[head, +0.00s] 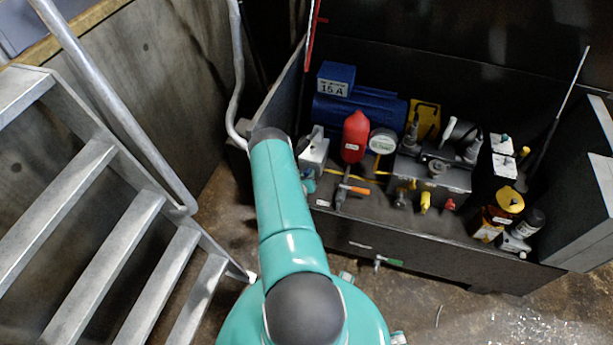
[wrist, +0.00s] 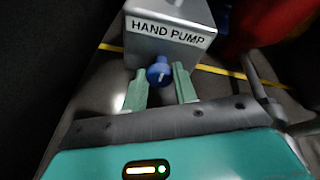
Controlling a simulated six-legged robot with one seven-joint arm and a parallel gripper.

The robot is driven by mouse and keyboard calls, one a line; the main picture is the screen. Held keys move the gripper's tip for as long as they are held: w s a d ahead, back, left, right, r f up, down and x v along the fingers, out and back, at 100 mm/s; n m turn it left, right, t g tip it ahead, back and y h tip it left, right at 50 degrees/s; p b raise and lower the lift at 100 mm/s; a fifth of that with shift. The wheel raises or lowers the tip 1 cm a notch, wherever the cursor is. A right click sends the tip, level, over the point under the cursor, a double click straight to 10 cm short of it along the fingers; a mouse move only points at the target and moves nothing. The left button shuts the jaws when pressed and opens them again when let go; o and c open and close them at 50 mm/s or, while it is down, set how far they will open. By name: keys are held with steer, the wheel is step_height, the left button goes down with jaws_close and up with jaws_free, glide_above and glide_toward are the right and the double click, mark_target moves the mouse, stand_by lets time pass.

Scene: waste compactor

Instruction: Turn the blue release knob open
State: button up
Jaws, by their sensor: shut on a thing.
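The blue release knob (wrist: 158,72) sits on the lower front of a grey metal box labelled HAND PUMP (wrist: 170,32) in the wrist view. A light line marks the knob's face. My gripper (wrist: 160,76) has one green finger on each side of the knob and is shut on it. In the head view the hand pump box (head: 315,151) stands at the left end of the dark bench, partly behind my arm. My gripper (head: 308,180) is at its front there, and the knob cannot be made out clearly.
A red bottle (head: 355,135) and an orange-handled valve (head: 352,188) stand close right of the pump. A blue motor (head: 358,108) is behind. Valves, bottles and a gauge (head: 382,141) crowd the bench (head: 430,250). Metal stairs (head: 100,220) rise at left.

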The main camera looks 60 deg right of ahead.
steer(key=shift+w, duration=0.1)
steer(key=m+t, duration=0.2)
steer(key=m, duration=0.1)
steer(key=shift+s, duration=0.2)
steer(key=m+t, duration=0.2)
steer(key=m, duration=0.2)
steer(key=shift+s+d+f, duration=0.1)
stand_by(0.5)
steer(key=o, duration=1)
steer(key=shift+c, duration=0.2)
steer(key=v, duration=1.4)
steer(key=shift+f, duration=0.25)
